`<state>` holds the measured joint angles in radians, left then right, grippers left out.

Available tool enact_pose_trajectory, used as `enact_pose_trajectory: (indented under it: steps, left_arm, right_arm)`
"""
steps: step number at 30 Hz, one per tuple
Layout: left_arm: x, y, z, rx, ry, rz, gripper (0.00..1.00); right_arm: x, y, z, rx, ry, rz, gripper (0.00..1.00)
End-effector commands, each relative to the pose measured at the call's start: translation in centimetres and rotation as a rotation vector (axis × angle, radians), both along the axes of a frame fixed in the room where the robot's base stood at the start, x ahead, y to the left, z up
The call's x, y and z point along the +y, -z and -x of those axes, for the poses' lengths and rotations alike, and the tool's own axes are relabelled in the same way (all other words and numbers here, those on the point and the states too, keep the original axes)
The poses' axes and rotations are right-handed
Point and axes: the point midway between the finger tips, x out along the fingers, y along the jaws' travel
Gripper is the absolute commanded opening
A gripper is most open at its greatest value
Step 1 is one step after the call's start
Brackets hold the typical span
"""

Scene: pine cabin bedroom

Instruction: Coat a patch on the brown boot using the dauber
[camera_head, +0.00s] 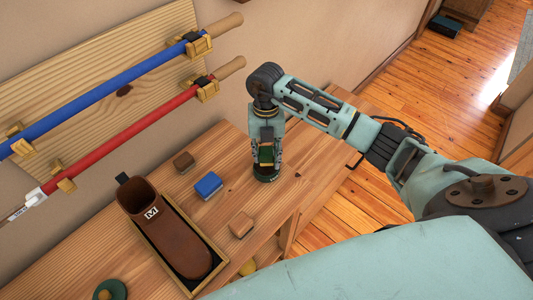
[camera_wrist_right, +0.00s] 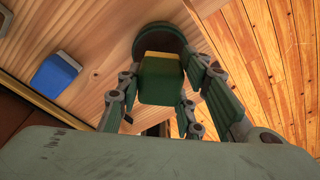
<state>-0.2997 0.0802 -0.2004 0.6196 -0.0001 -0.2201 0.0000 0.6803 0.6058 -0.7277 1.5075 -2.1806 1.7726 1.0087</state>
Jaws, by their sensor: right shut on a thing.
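The brown boot (camera_head: 158,228) with a white M mark stands in a shallow dark tray with a wooden rim (camera_head: 226,261) on the bench. My right gripper (camera_head: 266,158) points down at the bench's right part. It is shut on a small green and yellow block, which I take for the dauber (camera_head: 266,154); the block also shows between the fingers in the right wrist view (camera_wrist_right: 161,80). A dark green round tin (camera_head: 266,174) is directly below the block; I cannot tell whether they touch. My left gripper is out of view.
A brown block (camera_head: 184,162), a blue block (camera_head: 208,185) and a tan block (camera_head: 241,225) lie between boot and gripper. A green round piece with a wooden knob (camera_head: 110,290) is at the front left. Blue (camera_head: 100,95) and red (camera_head: 130,133) poles hang on the wall.

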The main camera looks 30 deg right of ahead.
Motion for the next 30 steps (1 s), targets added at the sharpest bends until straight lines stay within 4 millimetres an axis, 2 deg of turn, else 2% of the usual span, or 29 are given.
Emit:
enact_pose_trajectory:
  steps: [1,15,30]
  left_arm:
    - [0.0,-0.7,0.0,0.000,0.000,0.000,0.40]
    - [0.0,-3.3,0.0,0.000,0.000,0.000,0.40]
    - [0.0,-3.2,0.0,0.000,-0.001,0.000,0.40]
  right_arm:
    - [0.0,-0.8,0.0,-0.001,0.000,0.000,0.13]
    - [0.0,-4.4,0.0,-0.002,-0.001,0.001,0.13]
    - [0.0,-4.4,-0.1,-0.002,-0.001,0.001,0.13]
